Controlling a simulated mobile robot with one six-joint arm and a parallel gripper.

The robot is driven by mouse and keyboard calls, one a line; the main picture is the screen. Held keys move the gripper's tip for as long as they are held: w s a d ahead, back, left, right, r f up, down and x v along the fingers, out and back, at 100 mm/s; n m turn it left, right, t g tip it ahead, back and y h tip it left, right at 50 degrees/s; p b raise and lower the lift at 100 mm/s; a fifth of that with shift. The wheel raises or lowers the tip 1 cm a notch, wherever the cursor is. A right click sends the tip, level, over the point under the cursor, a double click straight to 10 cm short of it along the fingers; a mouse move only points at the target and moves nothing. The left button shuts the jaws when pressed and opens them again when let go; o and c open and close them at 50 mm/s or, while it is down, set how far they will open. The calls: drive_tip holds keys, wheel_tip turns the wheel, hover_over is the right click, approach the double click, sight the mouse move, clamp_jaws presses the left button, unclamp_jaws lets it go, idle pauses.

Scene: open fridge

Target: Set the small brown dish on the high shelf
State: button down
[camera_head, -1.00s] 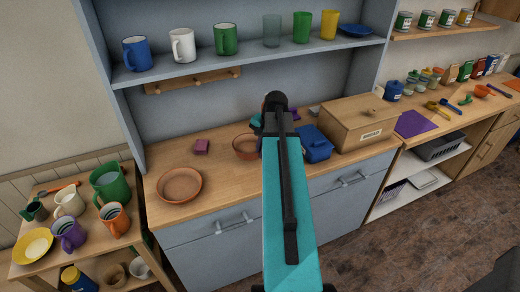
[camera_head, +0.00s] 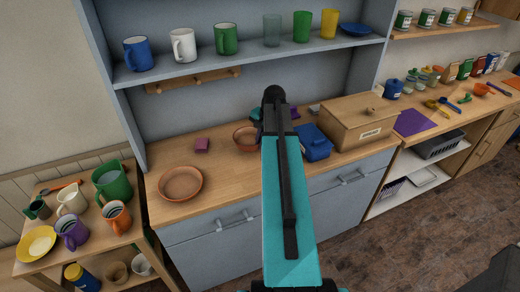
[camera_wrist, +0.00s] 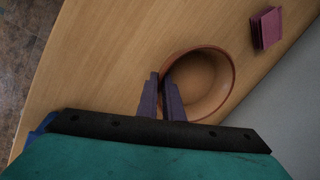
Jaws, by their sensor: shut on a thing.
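The small brown dish (camera_head: 243,137) is over the wooden counter, left of my arm's end in the head view. In the wrist view my gripper (camera_wrist: 163,88) is shut on the near rim of the small brown dish (camera_wrist: 205,72), with one finger inside and one outside. My arm partly hides the dish in the head view, and I cannot tell how far it is above the counter. The high shelf (camera_head: 190,68) runs above the counter and holds several mugs and cups in a row.
A larger brown dish (camera_head: 180,184) lies on the counter at left. A blue container (camera_head: 316,142) and a wooden box (camera_head: 360,124) are right of my arm. The shelf has a gap between the green mug (camera_head: 226,40) and the grey-green glass (camera_head: 271,31).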

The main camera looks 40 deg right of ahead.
drive_tip(key=shift+f+p, duration=0.45)
drive_tip(key=shift+f, duration=0.25)
drive_tip(key=shift+f+p, duration=0.35)
drive_tip(key=shift+f, duration=0.65)
drive_tip(key=shift+f, duration=0.2)
drive_tip(key=c, duration=1.9)
unclamp_jaws()
drive_tip(key=shift+r, duration=0.25)
drive_tip(key=shift+b+v, duration=1.6)
drive_tip(key=shift+v, duration=4.3)
drive_tip(key=shift+c, duration=1.4)
